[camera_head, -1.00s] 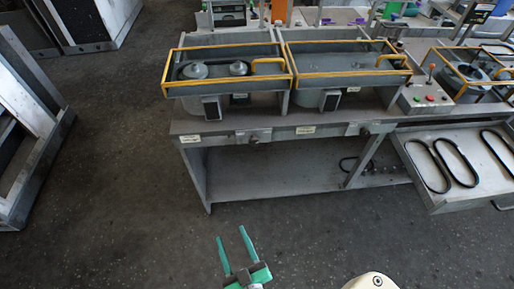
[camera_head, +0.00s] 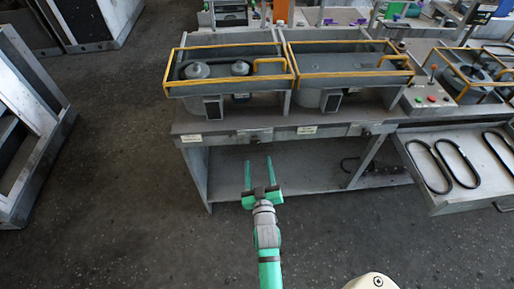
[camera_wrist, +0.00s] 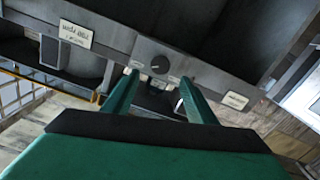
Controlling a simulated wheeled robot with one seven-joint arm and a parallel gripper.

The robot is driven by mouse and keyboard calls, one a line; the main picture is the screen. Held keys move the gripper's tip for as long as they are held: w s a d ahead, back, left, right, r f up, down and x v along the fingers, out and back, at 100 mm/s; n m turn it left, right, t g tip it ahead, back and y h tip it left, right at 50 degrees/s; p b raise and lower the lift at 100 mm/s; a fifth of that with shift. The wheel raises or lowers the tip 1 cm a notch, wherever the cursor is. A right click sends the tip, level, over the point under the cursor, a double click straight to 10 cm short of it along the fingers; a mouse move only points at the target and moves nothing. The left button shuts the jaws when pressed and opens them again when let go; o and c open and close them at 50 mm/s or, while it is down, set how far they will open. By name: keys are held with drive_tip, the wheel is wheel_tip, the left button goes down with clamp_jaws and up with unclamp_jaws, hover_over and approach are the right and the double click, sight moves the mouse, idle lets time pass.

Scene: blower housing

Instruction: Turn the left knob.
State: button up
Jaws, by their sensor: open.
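The left knob (camera_head: 255,140) is a small dark round knob on the front rail of the grey workbench (camera_head: 225,141), below the left covered housing. In the wrist view the knob (camera_wrist: 160,65) shows on a plate between two white labels. My gripper (camera_head: 258,160) has green fingers spread apart and nothing between them. It is in front of the bench, with its fingertips just below the left knob in the head view. In the wrist view the fingertips (camera_wrist: 160,78) appear either side of and slightly below the knob, apart from it.
The right knob (camera_head: 366,134) is further right on the same rail. An open drawer (camera_head: 470,195) with black belts juts out at the right. A lower shelf (camera_head: 310,181) lies under the bench. The floor in front is clear.

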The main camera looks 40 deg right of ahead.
sight(256, 144)
drive_tip(key=x, duration=0.8)
drive_tip(key=shift+w, duration=0.15)
